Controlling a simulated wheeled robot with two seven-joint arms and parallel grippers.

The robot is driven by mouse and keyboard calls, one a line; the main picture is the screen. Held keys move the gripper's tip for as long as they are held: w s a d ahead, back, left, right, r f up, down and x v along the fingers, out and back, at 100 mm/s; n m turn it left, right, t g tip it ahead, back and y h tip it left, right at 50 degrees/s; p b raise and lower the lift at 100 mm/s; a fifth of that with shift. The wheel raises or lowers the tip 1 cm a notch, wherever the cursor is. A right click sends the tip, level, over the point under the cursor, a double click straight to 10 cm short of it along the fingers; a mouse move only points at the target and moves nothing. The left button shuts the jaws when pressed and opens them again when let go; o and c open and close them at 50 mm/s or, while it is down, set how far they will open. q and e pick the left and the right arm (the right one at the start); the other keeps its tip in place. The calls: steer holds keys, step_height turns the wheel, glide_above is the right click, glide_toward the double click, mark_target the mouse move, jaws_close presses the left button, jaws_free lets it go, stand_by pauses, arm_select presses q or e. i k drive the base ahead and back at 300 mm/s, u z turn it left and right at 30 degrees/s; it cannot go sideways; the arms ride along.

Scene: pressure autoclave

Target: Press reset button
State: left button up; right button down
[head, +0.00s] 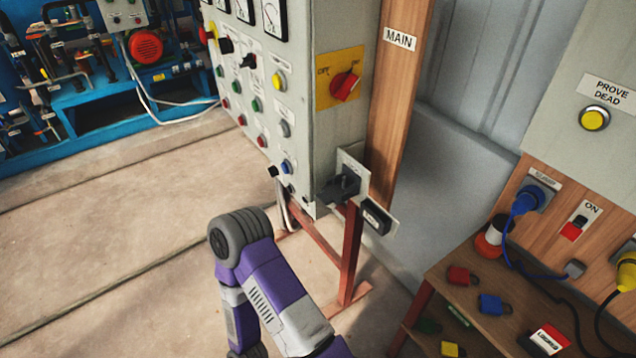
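A grey control cabinet (305,95) stands in the upper middle, its button face turned to the left and seen at a steep angle. That face carries rows of small green, red, yellow, grey and black controls. A blue button (287,166) sits low near its front edge. No readable label shows which control is reset. A purple and grey link of my arm (265,275) rises from the bottom below the cabinet, apart from the buttons in the picture. Neither gripper is in view.
The cabinet's right side has a red rotary switch (346,86) on a yellow plate and a dark plug or handle (343,186) sticking out. A red stand (350,255) supports it. A wooden bench (450,335) with padlocks is at right. Floor at left is clear.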

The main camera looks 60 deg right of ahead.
mark_target(284, 167)
steer(key=k, duration=0.3)
steer(key=z, duration=1.4)
